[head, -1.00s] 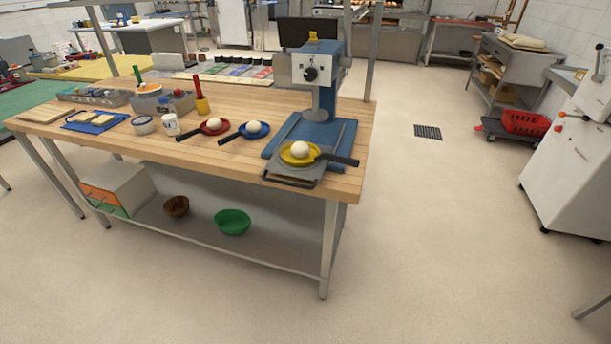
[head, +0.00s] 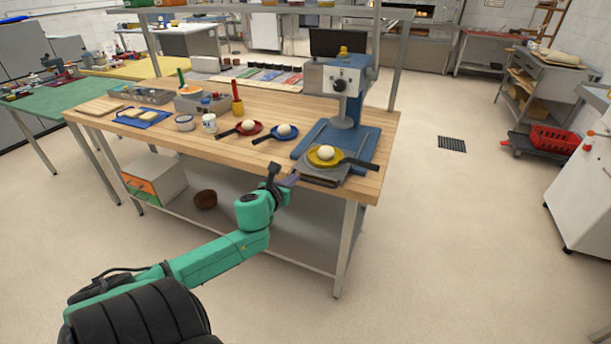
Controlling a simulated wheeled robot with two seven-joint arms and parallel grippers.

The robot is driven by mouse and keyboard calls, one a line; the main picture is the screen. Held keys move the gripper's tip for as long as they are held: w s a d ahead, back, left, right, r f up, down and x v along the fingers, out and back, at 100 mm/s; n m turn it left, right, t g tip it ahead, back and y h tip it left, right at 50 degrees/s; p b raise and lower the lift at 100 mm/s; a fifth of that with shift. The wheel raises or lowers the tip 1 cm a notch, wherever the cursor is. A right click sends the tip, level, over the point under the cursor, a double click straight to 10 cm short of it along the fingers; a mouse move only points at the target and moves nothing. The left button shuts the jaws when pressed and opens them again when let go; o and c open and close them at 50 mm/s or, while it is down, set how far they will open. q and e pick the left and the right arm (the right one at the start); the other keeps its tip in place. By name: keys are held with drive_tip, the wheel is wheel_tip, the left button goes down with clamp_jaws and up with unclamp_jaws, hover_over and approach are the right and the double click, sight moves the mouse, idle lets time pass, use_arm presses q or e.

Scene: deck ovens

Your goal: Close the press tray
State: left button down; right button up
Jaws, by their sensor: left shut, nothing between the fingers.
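The blue press (head: 364,117) stands at the right end of the wooden table. Its grey tray (head: 317,174) sticks out in front of the base toward the table's front edge. My right gripper is not in view.
A blue pan (head: 283,131) and a red pan (head: 250,128), each with a dough ball, lie left of the press on the wooden table (head: 230,157). A brown bowl (head: 205,199) sits on the lower shelf. The floor right of the table is clear.

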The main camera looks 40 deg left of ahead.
sight(305, 169)
use_arm(q)
drive_tip(key=x, duration=0.4)
drive_tip(key=shift+w, duration=0.2)
drive_tip(key=shift+w+a+f, duration=0.2)
drive_tip(key=shift+w+f, duration=0.05)
drive_tip(key=shift+w, duration=0.25)
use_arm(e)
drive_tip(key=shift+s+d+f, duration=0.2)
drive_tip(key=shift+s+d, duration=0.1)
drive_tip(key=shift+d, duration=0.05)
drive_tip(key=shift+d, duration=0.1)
use_arm(q)
drive_tip(key=shift+r, duration=0.1)
